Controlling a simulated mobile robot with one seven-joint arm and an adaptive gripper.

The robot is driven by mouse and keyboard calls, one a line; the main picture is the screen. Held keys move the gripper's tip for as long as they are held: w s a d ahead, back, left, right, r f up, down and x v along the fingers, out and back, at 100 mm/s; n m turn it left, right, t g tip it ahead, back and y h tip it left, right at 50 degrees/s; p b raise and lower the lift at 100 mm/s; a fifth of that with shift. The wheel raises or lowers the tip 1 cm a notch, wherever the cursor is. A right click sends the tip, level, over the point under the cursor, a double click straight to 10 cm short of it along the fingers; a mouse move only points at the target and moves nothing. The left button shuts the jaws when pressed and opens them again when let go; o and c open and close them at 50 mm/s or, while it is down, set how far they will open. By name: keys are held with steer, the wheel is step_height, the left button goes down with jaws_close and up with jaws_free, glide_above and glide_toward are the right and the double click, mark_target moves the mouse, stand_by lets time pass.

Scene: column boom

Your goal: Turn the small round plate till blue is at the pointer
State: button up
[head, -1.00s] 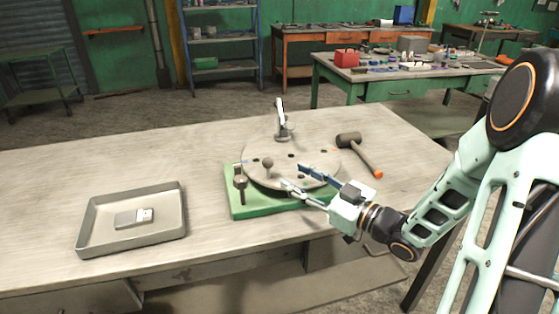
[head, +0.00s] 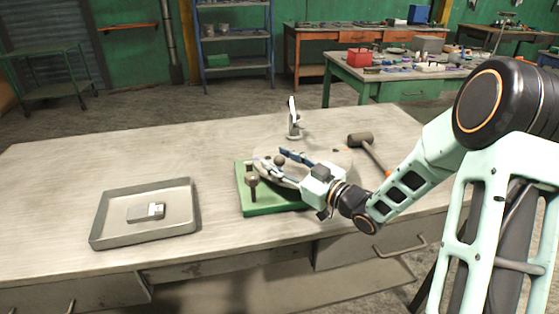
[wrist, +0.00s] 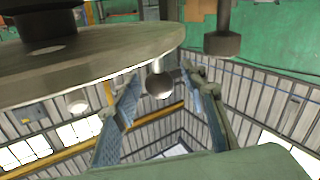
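The round grey plate (head: 335,158) lies on a green base (head: 272,207) on the bench. A ball knob (head: 281,159) stands near its left front rim. My gripper (head: 271,158) reaches in from the right over the plate. In the wrist view the blue-padded fingers (wrist: 162,103) are open on either side of the ball knob (wrist: 158,86), with gaps showing. A dark post with a thick head (head: 252,181) stands at the base's left front corner; it also shows in the wrist view (wrist: 222,42). I cannot make out which part is the pointer, or the blue mark.
A white upright fitting (head: 293,118) stands behind the plate. A mallet (head: 362,140) lies to the right, partly behind my arm. A grey tray (head: 112,222) with a small metal block (head: 146,212) is at the left. The bench between tray and base is clear.

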jaws_close()
steer(key=shift+s+d, duration=0.1)
steer(key=shift+d, duration=0.15)
stand_by(0.3)
steer(key=shift+o, duration=0.5)
jaws_free()
steer(key=v, duration=1.2)
